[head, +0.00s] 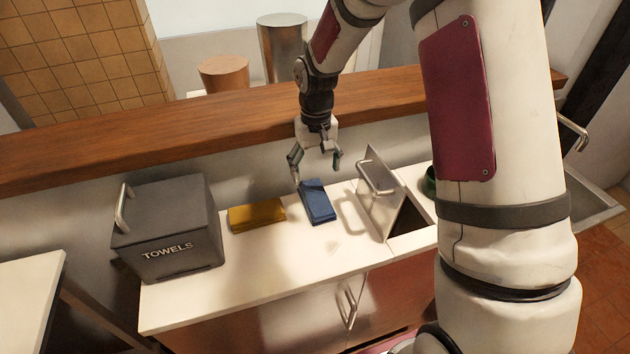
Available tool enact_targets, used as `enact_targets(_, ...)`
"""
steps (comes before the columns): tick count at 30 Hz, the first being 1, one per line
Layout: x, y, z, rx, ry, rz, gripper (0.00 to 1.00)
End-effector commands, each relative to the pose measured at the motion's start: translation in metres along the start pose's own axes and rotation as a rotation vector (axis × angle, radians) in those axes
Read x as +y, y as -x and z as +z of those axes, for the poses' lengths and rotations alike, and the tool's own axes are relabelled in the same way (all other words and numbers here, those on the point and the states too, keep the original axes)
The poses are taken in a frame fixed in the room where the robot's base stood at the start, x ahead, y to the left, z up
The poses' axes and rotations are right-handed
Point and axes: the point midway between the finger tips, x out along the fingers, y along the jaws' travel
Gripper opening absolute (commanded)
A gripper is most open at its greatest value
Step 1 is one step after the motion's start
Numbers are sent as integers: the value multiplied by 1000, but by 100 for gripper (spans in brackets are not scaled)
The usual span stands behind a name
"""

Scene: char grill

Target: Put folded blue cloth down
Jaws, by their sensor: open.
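The folded blue cloth (318,204) lies flat on the white counter (265,272), between a folded yellow cloth and a raised metal lid. My gripper (318,176) is open just above the far end of the blue cloth, with its fingers pointing down and spread apart. The left finger comes down close to the cloth's far left corner. I cannot tell whether it touches the cloth.
A grey box marked TOWELS (168,228) stands at the counter's left. The yellow cloth (257,214) lies beside it. The metal lid (378,195) stands tilted up at the right by an opening. A wooden ledge (190,131) runs behind. The front counter middle is clear.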

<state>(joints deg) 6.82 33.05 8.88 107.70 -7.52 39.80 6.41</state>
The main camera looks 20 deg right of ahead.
Motion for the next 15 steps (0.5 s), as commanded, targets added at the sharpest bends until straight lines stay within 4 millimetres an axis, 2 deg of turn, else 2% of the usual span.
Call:
enact_targets(8,0,29,4,16,1,5,76)
enact_targets(11,1,57,14,47,3,15,76)
enact_targets(15,3,110,41,111,6,34,76)
